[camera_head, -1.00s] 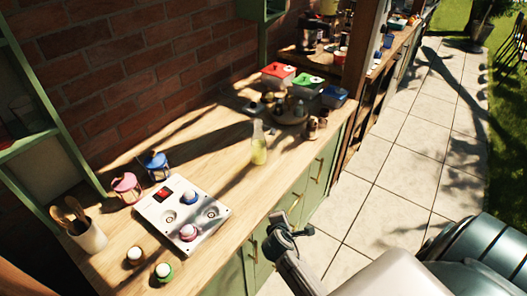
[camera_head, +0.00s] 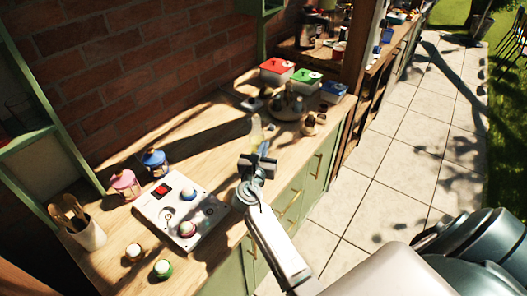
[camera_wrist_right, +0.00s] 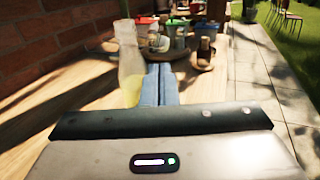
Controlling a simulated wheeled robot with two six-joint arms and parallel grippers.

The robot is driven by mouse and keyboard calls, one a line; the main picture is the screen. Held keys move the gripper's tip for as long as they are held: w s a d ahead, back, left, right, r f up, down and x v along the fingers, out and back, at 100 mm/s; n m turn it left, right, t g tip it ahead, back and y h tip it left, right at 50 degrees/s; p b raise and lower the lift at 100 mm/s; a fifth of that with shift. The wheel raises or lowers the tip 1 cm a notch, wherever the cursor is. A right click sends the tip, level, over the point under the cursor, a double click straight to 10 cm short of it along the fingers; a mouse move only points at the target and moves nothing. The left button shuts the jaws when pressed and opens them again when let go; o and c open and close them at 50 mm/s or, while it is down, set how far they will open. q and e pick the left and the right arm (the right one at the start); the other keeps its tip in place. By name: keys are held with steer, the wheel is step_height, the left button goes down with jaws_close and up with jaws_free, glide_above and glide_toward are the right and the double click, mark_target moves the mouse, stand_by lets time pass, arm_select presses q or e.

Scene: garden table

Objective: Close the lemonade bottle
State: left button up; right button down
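The lemonade bottle (camera_head: 256,131) is clear glass with pale yellow drink, upright on the wooden counter. In the head view my right gripper (camera_head: 264,148) covers its lower part. In the right wrist view the bottle (camera_wrist_right: 130,58) stands just left of the gripper's fingers (camera_wrist_right: 160,68), which are together with nothing seen between them. I cannot tell whether the fingers touch the glass. I make out no cap on the bottle's mouth, but the view is blurred. My left gripper is not in view.
Behind the bottle are a round tray (camera_head: 274,111) with small jars and lidded red (camera_head: 277,67), green (camera_head: 306,76) and blue (camera_head: 333,89) boxes. A white panel with knobs (camera_head: 160,212) and two lanterns are at left. A brick wall backs the counter.

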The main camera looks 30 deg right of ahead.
steer(key=w+d+f+b, duration=0.2)
steer(key=w+d, duration=0.3)
steer(key=shift+w+d+f, duration=0.25)
steer(key=shift+w+d, duration=0.1)
steer(key=shift+d, duration=0.05)
stand_by(0.4)
steer(key=shift+s+r+p, duration=0.1)
steer(key=shift+r+p, duration=0.25)
stand_by(0.4)
steer(key=shift+s+d+r+p, duration=0.15)
steer(key=shift+d+r+p, duration=0.1)
steer(key=shift+r+p, duration=0.45)
